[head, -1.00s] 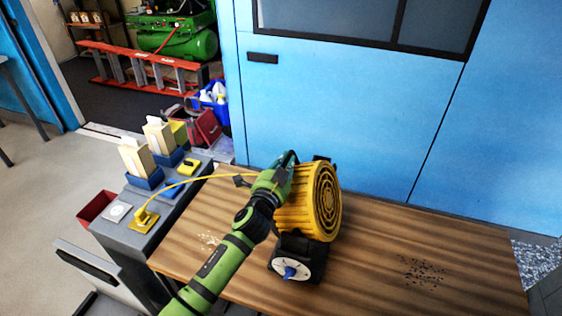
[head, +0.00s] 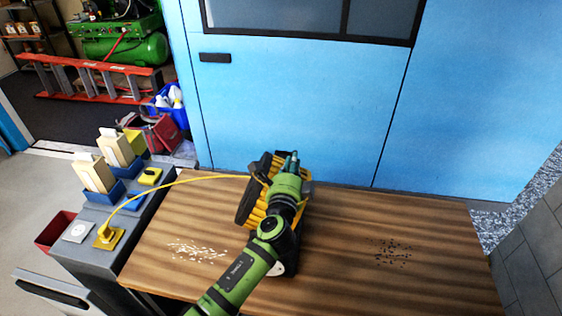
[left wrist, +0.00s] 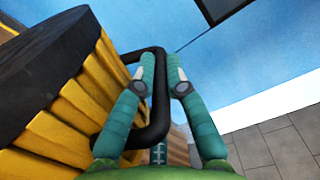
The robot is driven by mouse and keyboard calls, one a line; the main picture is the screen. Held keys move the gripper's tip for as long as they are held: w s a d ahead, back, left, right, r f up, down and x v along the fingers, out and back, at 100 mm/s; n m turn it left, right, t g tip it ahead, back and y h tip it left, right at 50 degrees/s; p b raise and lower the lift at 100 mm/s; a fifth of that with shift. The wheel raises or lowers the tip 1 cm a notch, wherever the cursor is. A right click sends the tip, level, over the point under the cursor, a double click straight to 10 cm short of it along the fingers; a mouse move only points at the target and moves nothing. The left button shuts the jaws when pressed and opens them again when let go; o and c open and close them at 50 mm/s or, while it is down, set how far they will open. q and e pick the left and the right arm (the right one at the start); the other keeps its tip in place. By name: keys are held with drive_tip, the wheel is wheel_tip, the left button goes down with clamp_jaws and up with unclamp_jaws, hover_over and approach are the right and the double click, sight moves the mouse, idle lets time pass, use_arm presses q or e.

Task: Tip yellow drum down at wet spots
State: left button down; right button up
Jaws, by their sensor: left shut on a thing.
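The yellow ribbed drum (head: 257,216) with black end parts is near the middle of the wooden table, partly hidden behind my left arm. Its broad black end (head: 250,200) faces left. In the left wrist view its yellow ribs (left wrist: 60,120) fill the left side. My left gripper (head: 290,168) is shut on the drum's black handle (left wrist: 160,100), with a finger on each side of it. I cannot tell whether the drum touches the table. Pale specks (head: 197,252) lie left of the drum and dark specks (head: 393,253) lie right of it. My right gripper is not in view.
A yellow cord (head: 165,186) runs from the drum to a yellow socket (head: 107,238) on the grey side unit (head: 65,257). A blue wall (head: 290,110) stands behind the table (head: 340,290). The table's right part is clear apart from the specks.

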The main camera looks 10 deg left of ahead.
use_arm(q)
drive_tip(key=shift+d+f+m, duration=0.45)
drive_tip(key=shift+d+m, duration=0.15)
drive_tip(key=shift+d, duration=0.2)
drive_tip(key=shift+s, duration=0.1)
drive_tip(key=c, duration=1.3)
unclamp_jaws()
drive_tip(key=s, duration=1.2)
drive_tip(key=shift+a+r, duration=0.15)
drive_tip(key=shift+a, duration=0.1)
